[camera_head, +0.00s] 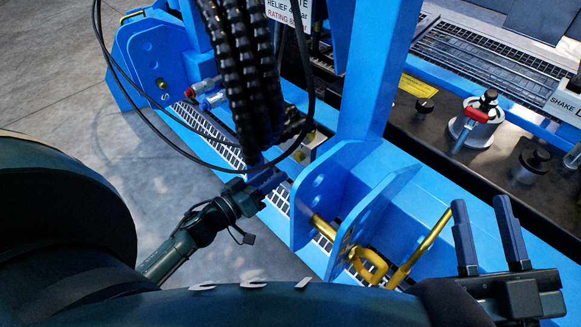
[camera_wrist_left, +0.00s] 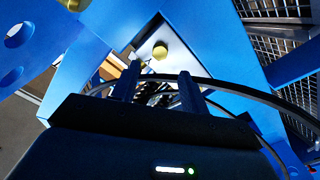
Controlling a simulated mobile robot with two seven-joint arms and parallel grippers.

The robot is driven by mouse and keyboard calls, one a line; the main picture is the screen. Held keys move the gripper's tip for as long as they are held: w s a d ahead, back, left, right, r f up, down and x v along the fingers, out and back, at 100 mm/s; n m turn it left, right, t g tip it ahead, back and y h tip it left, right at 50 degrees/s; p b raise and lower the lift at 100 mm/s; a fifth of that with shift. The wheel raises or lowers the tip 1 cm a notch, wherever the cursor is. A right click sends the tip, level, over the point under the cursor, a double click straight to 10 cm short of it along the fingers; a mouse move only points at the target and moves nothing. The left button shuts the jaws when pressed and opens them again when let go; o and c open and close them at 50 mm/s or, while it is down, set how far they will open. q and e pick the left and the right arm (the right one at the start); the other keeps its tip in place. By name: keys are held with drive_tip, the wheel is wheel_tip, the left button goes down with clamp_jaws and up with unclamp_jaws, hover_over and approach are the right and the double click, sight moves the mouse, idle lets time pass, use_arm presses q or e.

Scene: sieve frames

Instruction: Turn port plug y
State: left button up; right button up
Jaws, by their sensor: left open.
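No part is labelled as port plug y, so I cannot tell which piece it is. A round yellow knob (camera_wrist_left: 160,50) shows beyond my left fingertips in the left wrist view, apart from them. Small yellow fittings (camera_head: 300,156) show near the hose ends in the head view. My left gripper (camera_head: 268,181) is below the hanging hoses, beside the blue frame; it is open in the left wrist view (camera_wrist_left: 160,88), with a dark hose crossing at its fingers. My right gripper (camera_head: 489,235) is open and empty, fingers up, right of a yellow bar (camera_head: 427,245).
Black ribbed hoses (camera_head: 240,70) and a looping thin cable (camera_head: 103,50) hang close to my left gripper. Blue plates with holes (camera_head: 318,190) stand to its right. A red-handled valve (camera_head: 477,116) sits at the upper right. The concrete floor (camera_head: 60,85) at left is clear.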

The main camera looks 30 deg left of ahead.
sight(297, 159)
use_arm(q)
drive_tip(key=b+x, duration=0.1)
drive_tip(key=x, duration=0.5)
drive_tip(key=shift+w+d+b, duration=0.1)
drive_tip(key=shift+w+b, duration=0.2)
use_arm(e)
drive_tip(key=r+n+y, duration=0.2)
drive_tip(key=shift+w+d+r+t+y, duration=0.2)
drive_tip(key=shift+r+t+y, duration=0.1)
drive_tip(key=shift+r+t, duration=0.1)
use_arm(q)
clamp_jaws()
